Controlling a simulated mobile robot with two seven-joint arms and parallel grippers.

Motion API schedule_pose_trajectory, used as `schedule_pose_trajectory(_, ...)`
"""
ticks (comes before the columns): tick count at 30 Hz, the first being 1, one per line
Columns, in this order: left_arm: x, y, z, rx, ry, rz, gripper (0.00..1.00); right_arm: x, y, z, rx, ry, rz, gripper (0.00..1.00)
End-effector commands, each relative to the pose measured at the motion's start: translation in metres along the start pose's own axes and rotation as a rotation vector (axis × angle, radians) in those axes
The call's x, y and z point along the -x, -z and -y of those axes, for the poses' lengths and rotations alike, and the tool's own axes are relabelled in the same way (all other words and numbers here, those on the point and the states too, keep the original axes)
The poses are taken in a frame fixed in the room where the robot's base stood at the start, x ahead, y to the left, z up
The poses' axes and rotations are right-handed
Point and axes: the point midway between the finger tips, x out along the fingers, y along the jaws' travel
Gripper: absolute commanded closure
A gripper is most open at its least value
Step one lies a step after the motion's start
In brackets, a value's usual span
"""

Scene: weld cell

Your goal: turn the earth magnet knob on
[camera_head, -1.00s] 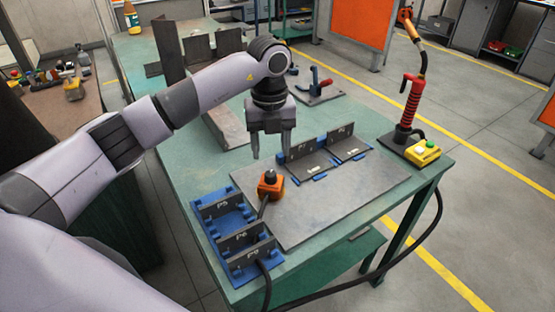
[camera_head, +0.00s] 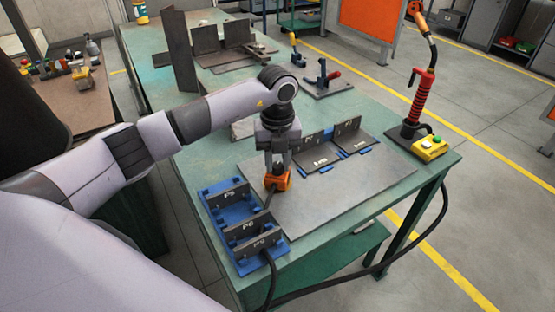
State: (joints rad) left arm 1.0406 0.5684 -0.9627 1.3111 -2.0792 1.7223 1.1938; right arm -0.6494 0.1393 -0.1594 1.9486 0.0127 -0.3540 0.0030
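The earth magnet (camera_head: 277,183) is a small orange block with a dark knob on top and a black cable. It sits on the grey steel plate (camera_head: 330,195) on the green table, near the plate's left edge. My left gripper (camera_head: 278,168) points down right over the magnet, with its fingers at the height of the knob. The fingers hide most of the knob, so I cannot tell whether they are closed on it. My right gripper is not in view.
A blue rack (camera_head: 232,208) with labelled plates stands left of the magnet. Labelled angle pieces (camera_head: 322,154) stand behind it on the plate. A red welding torch (camera_head: 420,100) and a yellow button box (camera_head: 430,148) are at the table's right. A black cable (camera_head: 268,275) hangs off the front.

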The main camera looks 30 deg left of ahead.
Motion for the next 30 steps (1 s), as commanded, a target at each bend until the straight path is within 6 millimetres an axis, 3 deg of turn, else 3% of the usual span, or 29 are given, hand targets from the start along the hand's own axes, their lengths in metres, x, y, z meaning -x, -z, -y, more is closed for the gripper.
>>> schedule_pose_trajectory(14,0.000,0.000,0.000,-0.100,0.000,0.000,1.00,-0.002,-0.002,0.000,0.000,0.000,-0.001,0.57)
schedule_pose_trajectory(30,0.000,-0.001,0.000,-0.575,0.001,0.002,1.00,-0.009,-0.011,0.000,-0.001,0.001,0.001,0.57)
